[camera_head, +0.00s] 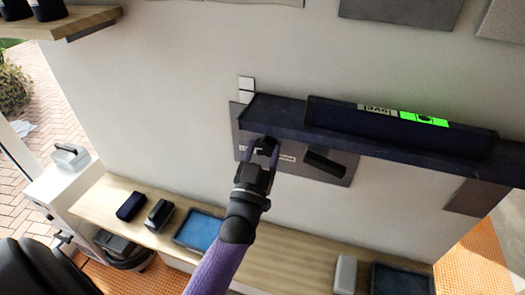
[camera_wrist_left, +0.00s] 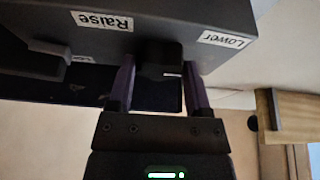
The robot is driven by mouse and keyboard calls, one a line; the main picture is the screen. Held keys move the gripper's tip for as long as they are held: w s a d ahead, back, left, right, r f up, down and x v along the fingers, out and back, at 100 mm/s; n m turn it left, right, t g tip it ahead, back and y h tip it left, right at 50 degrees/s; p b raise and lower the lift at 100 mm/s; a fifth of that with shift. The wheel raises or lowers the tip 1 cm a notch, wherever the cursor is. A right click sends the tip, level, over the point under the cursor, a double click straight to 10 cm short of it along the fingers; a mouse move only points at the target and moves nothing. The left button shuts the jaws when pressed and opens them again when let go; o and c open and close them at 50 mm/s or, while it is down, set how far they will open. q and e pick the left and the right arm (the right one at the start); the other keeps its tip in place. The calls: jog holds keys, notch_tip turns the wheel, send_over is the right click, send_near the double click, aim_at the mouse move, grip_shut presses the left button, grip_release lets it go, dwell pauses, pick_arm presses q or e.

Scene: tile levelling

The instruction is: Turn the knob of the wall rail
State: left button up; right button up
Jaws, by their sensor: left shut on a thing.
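The wall rail (camera_head: 400,143) is a long dark ledge on the wall, above a grey panel (camera_head: 345,178). The black knob (camera_wrist_left: 160,54) shows in the left wrist view between white labels "Raise" (camera_wrist_left: 102,20) and "Lower" (camera_wrist_left: 224,39). My left gripper (camera_head: 262,150) reaches up to the panel under the rail's left end. In the left wrist view its purple fingers (camera_wrist_left: 162,82) stand on both sides of the knob, shut on it. The fingers and wrist hide part of the panel in the head view. My right gripper is not in view.
A dark block (camera_head: 324,163) juts from the panel just right of my gripper. A green lit strip (camera_head: 424,118) shows on the tray standing on the rail. Below, a wooden bench (camera_head: 100,205) carries a blue tray (camera_head: 200,231) and dark items. The wall left of the panel is clear.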

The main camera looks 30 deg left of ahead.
pick_arm(q)
jog(key=o, duration=1.3)
jog(key=shift+s, duration=0.1)
jog(key=b+v, duration=0.2)
jog(key=v, duration=0.7)
jog(key=shift+s+f+b, duration=0.25)
jog(key=shift+s+b, duration=0.05)
jog(key=shift+d, duration=0.1)
